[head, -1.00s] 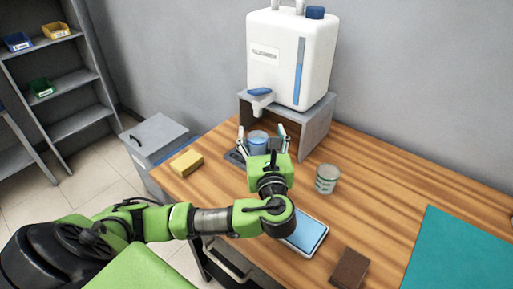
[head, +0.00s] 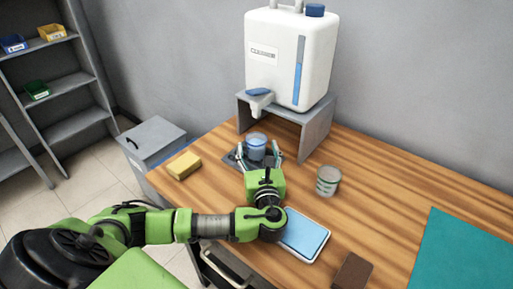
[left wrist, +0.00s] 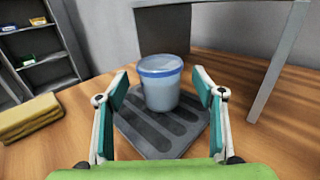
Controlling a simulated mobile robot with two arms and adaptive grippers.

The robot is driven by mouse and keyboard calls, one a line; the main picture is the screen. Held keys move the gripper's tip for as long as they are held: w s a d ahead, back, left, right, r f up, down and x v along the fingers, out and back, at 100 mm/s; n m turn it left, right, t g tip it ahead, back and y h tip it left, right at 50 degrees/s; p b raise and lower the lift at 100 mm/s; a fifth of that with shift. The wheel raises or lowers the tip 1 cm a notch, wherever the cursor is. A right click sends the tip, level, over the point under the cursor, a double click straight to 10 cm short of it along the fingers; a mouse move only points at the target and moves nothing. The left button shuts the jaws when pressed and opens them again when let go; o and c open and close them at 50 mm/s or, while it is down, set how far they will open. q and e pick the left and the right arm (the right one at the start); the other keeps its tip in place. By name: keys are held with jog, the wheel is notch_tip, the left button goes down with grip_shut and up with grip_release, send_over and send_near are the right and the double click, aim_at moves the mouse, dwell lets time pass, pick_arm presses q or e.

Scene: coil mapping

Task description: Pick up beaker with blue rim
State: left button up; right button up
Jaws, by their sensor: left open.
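The beaker with a blue rim (head: 256,142) stands upright on a dark slotted drip tray (head: 232,160) below the dispenser's spout. It also shows in the left wrist view (left wrist: 160,82), with pale bluish contents or walls. My left gripper (head: 259,155) is open, on the near side of the beaker. In the left wrist view its two teal-padded fingers (left wrist: 160,97) stand left and right of the beaker's near side, with gaps on both sides. My right gripper is not in view.
A white dispenser (head: 285,60) sits on a grey stand (head: 318,125) behind the beaker. A green-marked beaker (head: 328,180) stands to the right. A yellow sponge (head: 184,166), a blue-topped tray (head: 304,236), a brown block (head: 352,271) and a teal mat (head: 460,250) lie around.

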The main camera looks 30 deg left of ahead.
aim_at(257, 148)
pick_arm(q)
jog(key=x, duration=0.3)
jog(key=shift+w+a, duration=0.2)
jog(key=shift+a, duration=0.05)
jog(key=shift+c, duration=0.3)
jog(key=c, duration=1.1)
jog(key=shift+o, duration=0.2)
